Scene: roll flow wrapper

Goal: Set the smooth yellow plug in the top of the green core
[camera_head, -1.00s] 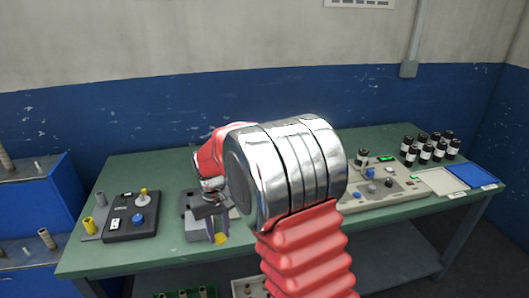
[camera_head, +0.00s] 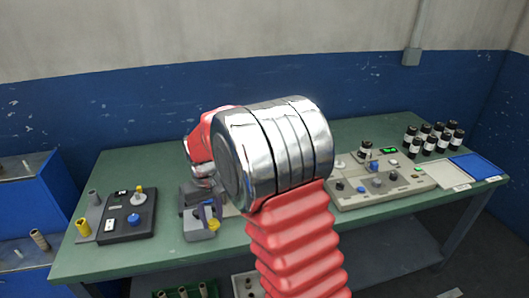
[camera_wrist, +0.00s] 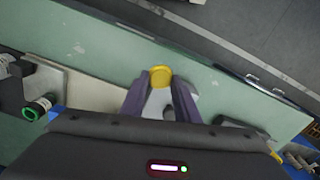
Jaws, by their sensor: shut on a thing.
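My gripper (camera_wrist: 158,92) has dark purple fingers and is shut on a yellow plug (camera_wrist: 160,75), whose round end shows between the fingertips above the green table top. In the head view my gripper (camera_head: 209,214) is small, with the yellow plug (camera_head: 213,226) at its tip, near a grey block on the table. My own red and chrome arm hides part of the table middle.
A grey control panel (camera_head: 385,185) and several dark bottles (camera_head: 430,140) are on the right. A green crate (camera_head: 172,293) with tubes sits below the table.

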